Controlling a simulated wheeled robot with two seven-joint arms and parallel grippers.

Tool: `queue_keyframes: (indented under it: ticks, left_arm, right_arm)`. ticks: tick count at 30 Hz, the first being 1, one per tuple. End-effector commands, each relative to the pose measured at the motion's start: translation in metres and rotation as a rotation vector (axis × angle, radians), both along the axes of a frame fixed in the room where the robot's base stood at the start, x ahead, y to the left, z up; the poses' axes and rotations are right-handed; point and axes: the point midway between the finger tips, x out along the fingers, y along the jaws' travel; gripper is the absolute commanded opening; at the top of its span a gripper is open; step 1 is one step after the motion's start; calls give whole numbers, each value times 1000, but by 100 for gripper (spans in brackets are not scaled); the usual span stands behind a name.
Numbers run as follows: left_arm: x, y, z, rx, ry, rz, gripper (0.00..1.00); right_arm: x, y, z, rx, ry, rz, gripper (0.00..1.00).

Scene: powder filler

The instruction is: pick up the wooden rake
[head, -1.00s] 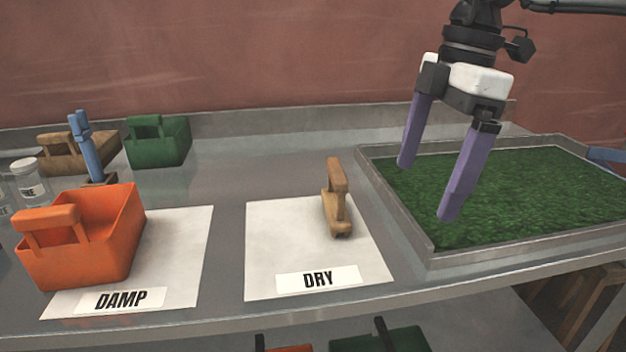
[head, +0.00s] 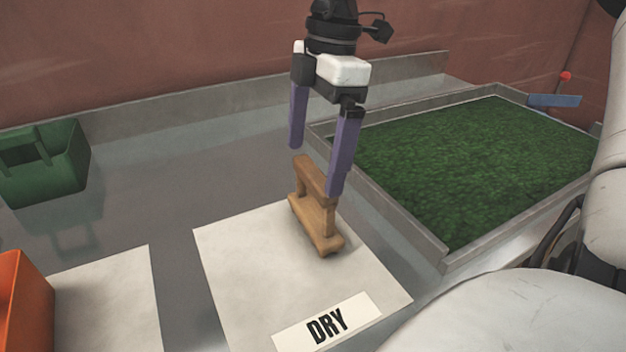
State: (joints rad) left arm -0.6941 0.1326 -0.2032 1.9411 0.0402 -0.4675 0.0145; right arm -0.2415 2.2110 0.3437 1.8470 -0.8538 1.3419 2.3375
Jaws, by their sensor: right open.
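The wooden rake (head: 318,222), a brown piece with a raised handle bar over a flat base, stands on the white mat marked DRY (head: 235,265), near its upper right part. My right gripper (head: 316,170) points down just above the rake, its two purple fingers apart and nothing between them that I can see held. The nearer fingertip overlaps the right end of the handle in the picture; I cannot tell whether it touches. The farther fingertip is above and behind the handle's left end. My left gripper is not in view.
A tray of green turf (head: 480,165) with a raised metal rim lies right of the mat. A green bin (head: 45,165) stands at left, and an orange bin (head: 22,300) at lower left beside another white sheet (head: 105,300).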

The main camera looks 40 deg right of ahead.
Motion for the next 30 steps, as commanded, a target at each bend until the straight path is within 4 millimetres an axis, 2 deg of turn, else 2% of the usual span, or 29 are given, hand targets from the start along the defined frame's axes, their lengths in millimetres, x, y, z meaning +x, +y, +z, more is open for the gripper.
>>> queue_keyframes:
  ticks: [6,9,17,25,30]
  left_arm:
    - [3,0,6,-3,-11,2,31]
    - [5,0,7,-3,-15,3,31]
    - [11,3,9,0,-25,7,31]
    - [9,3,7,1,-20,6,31]
    - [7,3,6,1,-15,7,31]
  right_arm:
    - [-3,-1,-34,2,5,2,100]
    - [-2,0,-43,1,3,-2,100]
    - [-2,1,-46,0,0,-2,100]
    - [-2,0,-45,0,0,-2,56]
    - [-1,1,-45,1,-1,-1,54]
